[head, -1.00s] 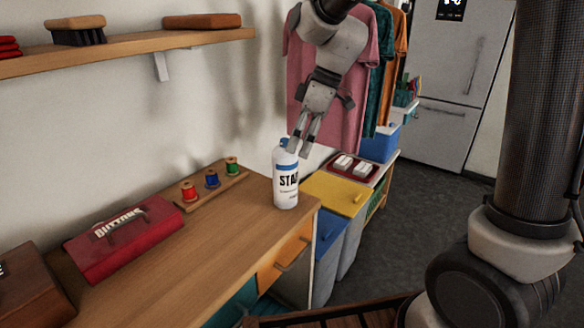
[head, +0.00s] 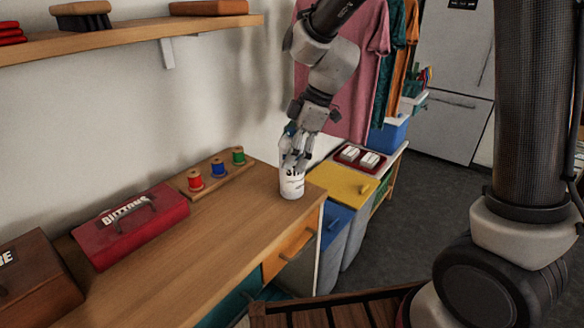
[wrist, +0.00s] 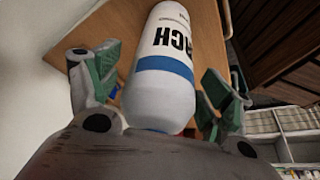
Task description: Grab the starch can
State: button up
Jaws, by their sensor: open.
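The starch can (head: 291,183) is a white can with a blue band and black lettering. It stands upright near the right end of the wooden counter. My gripper (head: 296,160) is lowered over its upper part in the head view and hides much of the label. In the wrist view, the can (wrist: 163,85) lies between the two green-padded fingers of my gripper (wrist: 160,88). The fingers are apart, one on each side, with a gap visible at least on the right. The can's top is partly hidden by the gripper body.
A rack of thread spools (head: 217,172) and a red buttons box (head: 130,222) are on the counter (head: 200,245) to the left. A wall shelf (head: 130,40) is above. Bins with a yellow lid (head: 343,182) stand to the right. The counter around the can is clear.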

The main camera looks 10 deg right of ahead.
jog(key=c, duration=1.4)
